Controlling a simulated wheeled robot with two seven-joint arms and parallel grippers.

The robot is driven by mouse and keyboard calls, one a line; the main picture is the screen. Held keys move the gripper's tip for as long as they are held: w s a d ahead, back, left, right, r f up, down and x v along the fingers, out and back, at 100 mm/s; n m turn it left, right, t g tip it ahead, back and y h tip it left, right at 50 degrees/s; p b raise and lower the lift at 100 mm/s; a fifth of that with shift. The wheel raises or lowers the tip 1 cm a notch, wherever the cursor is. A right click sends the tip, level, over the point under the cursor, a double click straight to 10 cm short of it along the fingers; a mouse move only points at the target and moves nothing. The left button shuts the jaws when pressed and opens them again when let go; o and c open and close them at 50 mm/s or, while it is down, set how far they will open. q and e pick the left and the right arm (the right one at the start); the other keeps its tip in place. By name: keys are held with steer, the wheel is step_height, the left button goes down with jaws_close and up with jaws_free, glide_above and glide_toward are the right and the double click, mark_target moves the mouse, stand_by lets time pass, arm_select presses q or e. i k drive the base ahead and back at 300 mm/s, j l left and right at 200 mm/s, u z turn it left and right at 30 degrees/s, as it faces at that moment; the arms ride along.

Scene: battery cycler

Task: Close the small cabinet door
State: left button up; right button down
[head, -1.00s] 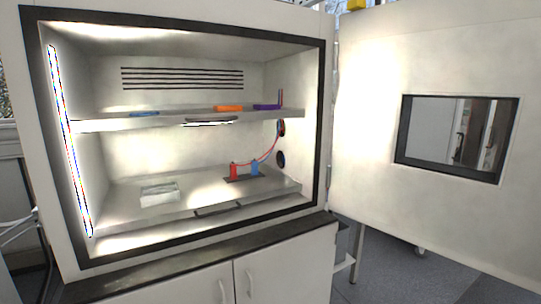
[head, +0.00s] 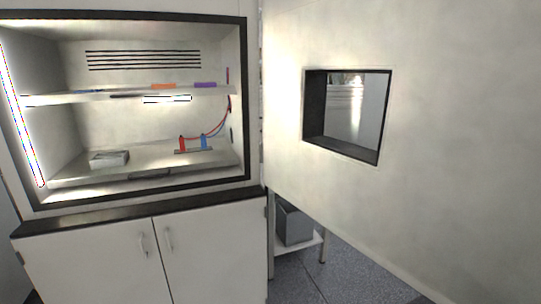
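A white cabinet (head: 254,150) with a black-edged opening stands at the left in the head view. Its white door (head: 450,150) is swung wide open, hinged on the cabinet's right side, and fills the right half of the view. The door has a black-framed square window (head: 347,115). Neither of my grippers is in view, and the door's free edge is outside the picture.
Inside the cabinet are a shelf (head: 128,95) with orange and purple items, red and blue clips (head: 192,143) and a small clear box (head: 109,158). Closed lower doors (head: 95,262) are below. A low side shelf holds a grey box (head: 293,222).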

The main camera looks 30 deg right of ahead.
mark_target(448, 202)
steer(key=k+l+u, duration=0.1)
steer(key=l, duration=0.4)
steer(key=k+l+u, duration=0.1)
steer(key=l, duration=0.35)
steer(key=k+l, duration=0.3)
steer(key=l, duration=0.15)
steer(key=k+l+u, duration=0.15)
steer(key=l, duration=0.3)
steer(key=k+l+u, duration=0.1)
steer(key=l, duration=0.35)
steer(key=k+l+u, duration=0.1)
steer(key=k+l, duration=0.25)
steer(key=k+l+u, duration=0.1)
steer(key=l, duration=0.35)
steer(key=l+u, duration=0.1)
steer(key=l, duration=1.3)
